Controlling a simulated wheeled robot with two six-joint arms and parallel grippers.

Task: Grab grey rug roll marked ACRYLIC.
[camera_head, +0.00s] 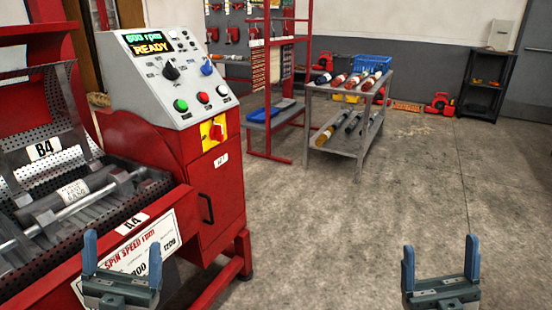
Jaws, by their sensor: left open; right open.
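A grey roll (102,180) with a pale label lies in the open perforated trough of the red machine (216,190) at the left. The label's print is too small to read, so I cannot tell whether it says ACRYLIC. A shiny metal bar runs across the trough in front of it. My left gripper (122,255) is open and empty, in front of the machine's spin-speed sign and apart from the roll. My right gripper (440,262) is open and empty above the bare floor at the lower right.
A grey two-shelf cart (348,90) holds several coloured rolls and a blue crate (372,62). A red rack (270,142) stands beside it. The machine's control panel (150,75) reads READY. The concrete floor at centre and right is clear.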

